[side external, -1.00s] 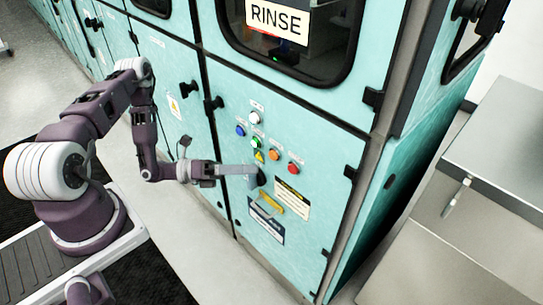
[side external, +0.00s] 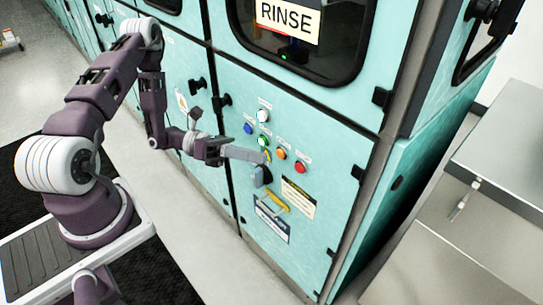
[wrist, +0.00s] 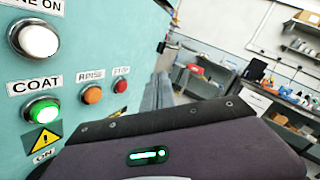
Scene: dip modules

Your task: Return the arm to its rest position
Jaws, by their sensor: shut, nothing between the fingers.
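My gripper (side external: 264,156) is in front of the teal cabinet's control panel (side external: 325,165), its fingers together with nothing between them. In the side view its tip overlaps the yellow warning sign, just above a dark rotary knob (side external: 261,175); I cannot tell if it touches the panel. In the wrist view the grey fingers (wrist: 157,95) point ahead, right of the buttons. My arm is bent, with the forearm hanging down and the gripper reaching right.
The panel has a white button (wrist: 38,40), a lit green COAT button (wrist: 42,110), an orange button (side external: 281,154) and a red button (side external: 300,167). A yellow handle (side external: 278,201) is below. Door latches protrude nearby. A metal bench (side external: 500,150) stands at right.

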